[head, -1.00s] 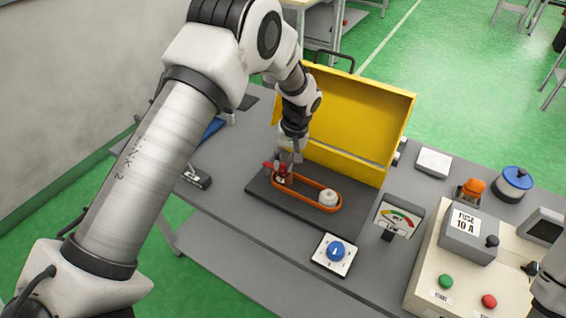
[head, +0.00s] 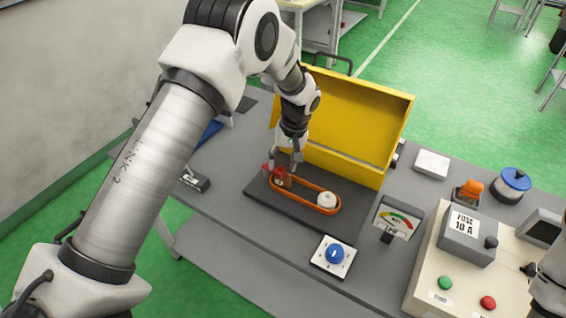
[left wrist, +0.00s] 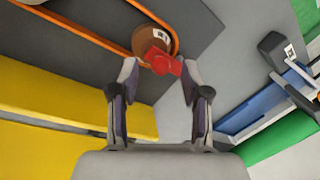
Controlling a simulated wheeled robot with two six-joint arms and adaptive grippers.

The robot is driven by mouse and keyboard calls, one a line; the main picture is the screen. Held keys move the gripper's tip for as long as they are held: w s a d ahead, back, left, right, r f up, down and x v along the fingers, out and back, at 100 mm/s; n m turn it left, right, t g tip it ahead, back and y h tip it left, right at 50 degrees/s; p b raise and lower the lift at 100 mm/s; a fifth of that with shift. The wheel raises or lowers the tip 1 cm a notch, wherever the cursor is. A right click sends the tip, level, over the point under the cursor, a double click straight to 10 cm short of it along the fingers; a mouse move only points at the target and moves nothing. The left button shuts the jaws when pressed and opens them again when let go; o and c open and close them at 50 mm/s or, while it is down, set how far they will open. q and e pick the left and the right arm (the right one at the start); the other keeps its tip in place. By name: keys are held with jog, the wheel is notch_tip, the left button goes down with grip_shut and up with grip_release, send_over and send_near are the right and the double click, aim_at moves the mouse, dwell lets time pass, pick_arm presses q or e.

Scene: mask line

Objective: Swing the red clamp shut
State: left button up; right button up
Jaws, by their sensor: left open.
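The red clamp (head: 268,169) is at the left end of an orange belt loop (head: 310,205) on a dark base plate, by a brown wheel (left wrist: 122,40). It also shows in the left wrist view (left wrist: 160,62), with its red part at the mouth of the fingers. My left gripper (head: 297,170) is open, pointing down just right of the clamp's red end. In the left wrist view the left gripper (left wrist: 159,75) has one finger each side of the red part; contact is not clear. My right gripper is out of view.
A yellow open-lidded box (head: 360,120) stands right behind the base plate. A blue knob plate (head: 333,256), a gauge (head: 397,218) and a fuse panel (head: 440,262) stand to the right. A black-and-silver latch (head: 195,182) lies at the left.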

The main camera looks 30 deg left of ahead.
pick_arm(q)
notch_tip(320, 180, up, 11)
jog(key=w+d, duration=0.1)
jog(key=d, duration=0.1)
jog(key=shift+r, duration=0.15)
